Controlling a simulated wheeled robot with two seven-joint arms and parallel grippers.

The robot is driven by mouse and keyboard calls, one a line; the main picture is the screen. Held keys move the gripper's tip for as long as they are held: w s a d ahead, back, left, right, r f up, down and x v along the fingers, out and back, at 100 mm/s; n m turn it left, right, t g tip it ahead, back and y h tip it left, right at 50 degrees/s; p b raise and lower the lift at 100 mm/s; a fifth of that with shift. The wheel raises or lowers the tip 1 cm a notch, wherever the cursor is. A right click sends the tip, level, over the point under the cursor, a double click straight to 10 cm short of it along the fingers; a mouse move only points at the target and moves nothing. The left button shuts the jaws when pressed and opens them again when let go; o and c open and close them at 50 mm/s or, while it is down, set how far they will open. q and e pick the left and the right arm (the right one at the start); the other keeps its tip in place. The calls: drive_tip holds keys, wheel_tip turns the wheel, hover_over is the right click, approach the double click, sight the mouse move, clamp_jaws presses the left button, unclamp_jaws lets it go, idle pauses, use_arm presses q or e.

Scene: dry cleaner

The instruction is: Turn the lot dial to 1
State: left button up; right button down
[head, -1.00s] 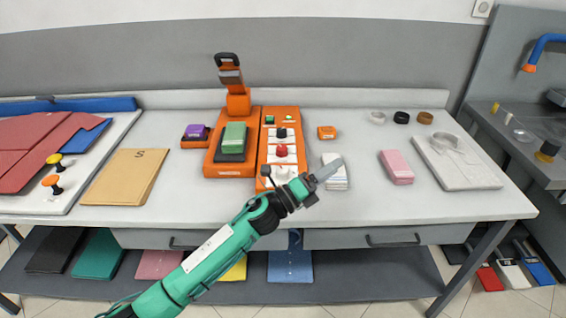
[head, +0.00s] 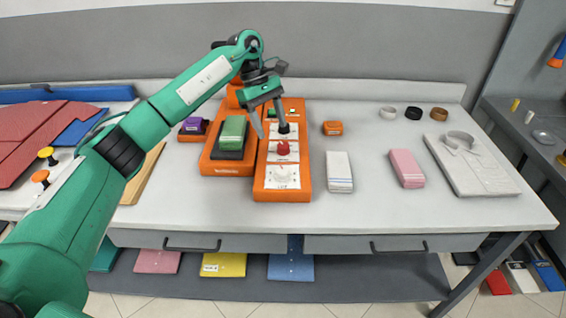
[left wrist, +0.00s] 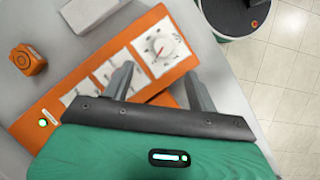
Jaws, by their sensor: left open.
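The long orange control panel (head: 306,180) lies on the table. It bears a white dial (head: 282,173) at its near end, a red knob (head: 283,149) in the middle and a black knob farther back. The lettering under the white dial is too small to read surely. In the left wrist view the white dial (left wrist: 158,47) shows a printed scale and a red mark, beyond the fingers. My left gripper (head: 270,124) is open, pointing down over the panel's far half near the black knob, apart from the white dial. Its fingers (left wrist: 160,88) partly hide the panel. My right gripper is not in view.
Left of the panel is an orange stamping unit (head: 222,170) with a green block. A small orange box (head: 332,128), a white folded cloth (head: 339,172) and a pink block (head: 406,168) lie to the right. The table front is clear.

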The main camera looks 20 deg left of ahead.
use_arm(q)
drive_tip(key=p, duration=0.2)
hover_over(282, 169)
drive_tip(key=a, duration=0.2)
drive_tip(key=f, duration=0.5)
drive_tip(key=w+f, duration=0.1)
drive_tip(key=f, duration=0.1)
drive_tip(key=shift+f, duration=0.2)
drive_tip(key=p+x, duration=0.1)
drive_tip(key=x, duration=0.3)
drive_tip(key=shift+a, duration=0.1)
drive_tip(key=shift+s+d+f, duration=0.1)
drive_tip(key=shift+d+f, duration=0.1)
drive_tip(key=shift+f, duration=0.45)
drive_tip(key=shift+y, duration=0.3)
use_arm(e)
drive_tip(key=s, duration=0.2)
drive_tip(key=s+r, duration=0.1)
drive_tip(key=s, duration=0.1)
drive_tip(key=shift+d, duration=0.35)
use_arm(q)
drive_tip(key=c, duration=1)
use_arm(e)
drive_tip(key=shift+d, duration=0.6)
